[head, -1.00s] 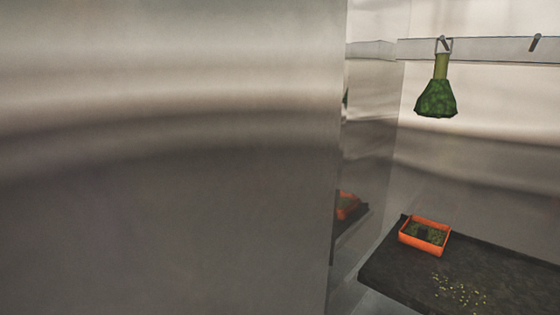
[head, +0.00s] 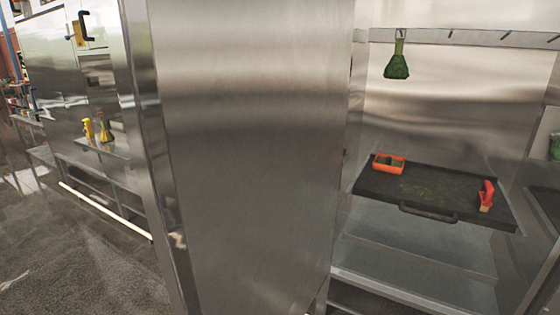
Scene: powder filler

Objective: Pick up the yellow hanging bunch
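A green bunch (head: 396,66) with a paler, yellowish-green stem hangs from a hook on the metal rail (head: 450,38) in the bay at the right. It hangs clear above the dark tray (head: 440,185). At the far left, a small yellow object (head: 88,128) and a yellow, flask-shaped thing (head: 105,131) show near a metal ledge. I cannot tell whether either is a hanging bunch or a reflection. No clearly yellow bunch shows on the rail, and its other visible hooks are empty. My gripper is not in view.
A large steel panel (head: 245,150) fills the middle and blocks the view between left and right. An orange box (head: 388,164) and a red-orange tool (head: 486,195) are on the dark tray. Open floor (head: 80,240) shows at lower left.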

